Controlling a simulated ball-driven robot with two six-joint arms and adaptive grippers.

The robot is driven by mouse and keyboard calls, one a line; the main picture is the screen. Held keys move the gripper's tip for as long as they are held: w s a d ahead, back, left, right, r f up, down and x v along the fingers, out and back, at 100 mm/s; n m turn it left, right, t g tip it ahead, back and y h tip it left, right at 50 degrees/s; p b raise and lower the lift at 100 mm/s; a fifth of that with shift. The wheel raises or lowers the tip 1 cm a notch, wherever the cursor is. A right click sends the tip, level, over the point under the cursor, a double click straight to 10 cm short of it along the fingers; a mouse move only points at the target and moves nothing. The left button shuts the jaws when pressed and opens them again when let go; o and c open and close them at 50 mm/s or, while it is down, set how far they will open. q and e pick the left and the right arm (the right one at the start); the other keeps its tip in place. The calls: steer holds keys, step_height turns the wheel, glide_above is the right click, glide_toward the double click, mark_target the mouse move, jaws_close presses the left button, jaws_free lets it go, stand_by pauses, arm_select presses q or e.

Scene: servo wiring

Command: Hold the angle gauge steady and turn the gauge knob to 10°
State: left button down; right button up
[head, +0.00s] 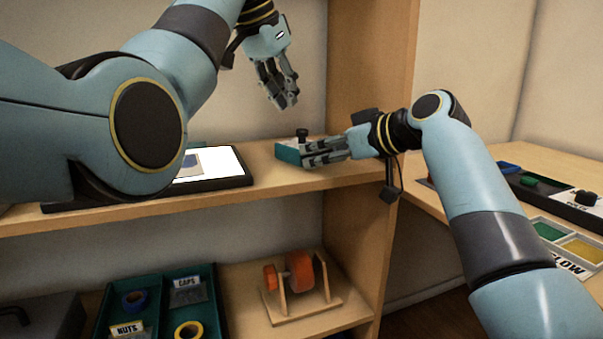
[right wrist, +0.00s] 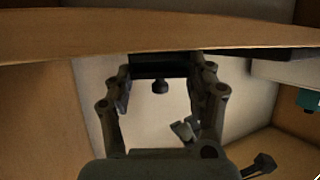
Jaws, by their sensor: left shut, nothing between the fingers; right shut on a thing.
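The angle gauge (head: 288,152) is a small teal box on the upper shelf, left of the wooden upright. Its black knob (head: 302,133) stands up from the top; the scale is too small to read. My right gripper (head: 314,152) is shut on the gauge from the right and hides part of it. In the right wrist view the gauge (right wrist: 160,66) is a dark block between the fingers, with the knob (right wrist: 160,87) pointing down in the picture. My left gripper (head: 286,98) is shut and empty, above and slightly left of the knob, apart from it.
A tablet (head: 236,180) lies on the upper shelf (head: 275,191), partly behind my left arm. The wooden upright (head: 362,90) rises close behind my right gripper. Below are a teal parts tray (head: 215,305) and an orange-wheeled stand (head: 315,305). A side counter (head: 520,220) is at right.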

steer(key=o, duration=1.3)
steer(key=shift+c, duration=0.2)
